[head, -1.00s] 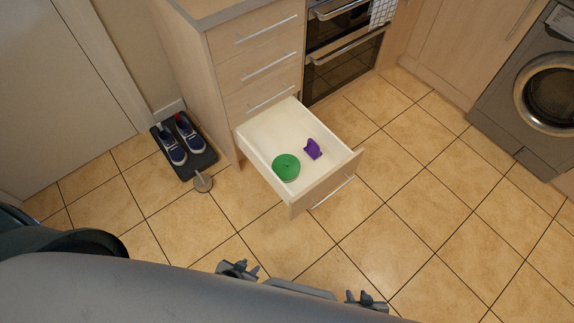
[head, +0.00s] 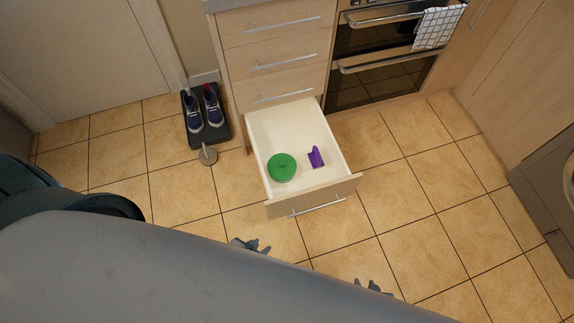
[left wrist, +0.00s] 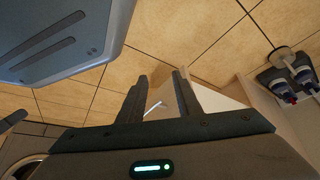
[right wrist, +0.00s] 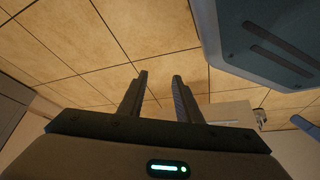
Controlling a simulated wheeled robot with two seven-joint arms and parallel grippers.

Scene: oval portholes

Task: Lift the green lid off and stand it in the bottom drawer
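The green lid (head: 282,166) lies in the open bottom drawer (head: 312,192), at its front left, with its knob up. Whether a pot is beneath it I cannot tell. A purple holder (head: 316,157) stands in the drawer just right of the lid. My left gripper (head: 262,248) is in front of the drawer, apart from it. In the left wrist view its two fingers (left wrist: 160,84) are spread and empty. My right gripper (head: 372,287) is further right and nearer, over the floor. In the right wrist view its fingers (right wrist: 160,84) are spread and empty.
The drawer unit (head: 277,50) stands beside an oven (head: 385,60) with a checked towel (head: 438,27). Shoes on a dark mat (head: 207,137) and a round doorstop-like object (head: 208,155) lie left of the drawer. The tiled floor (head: 420,190) right of it is clear.

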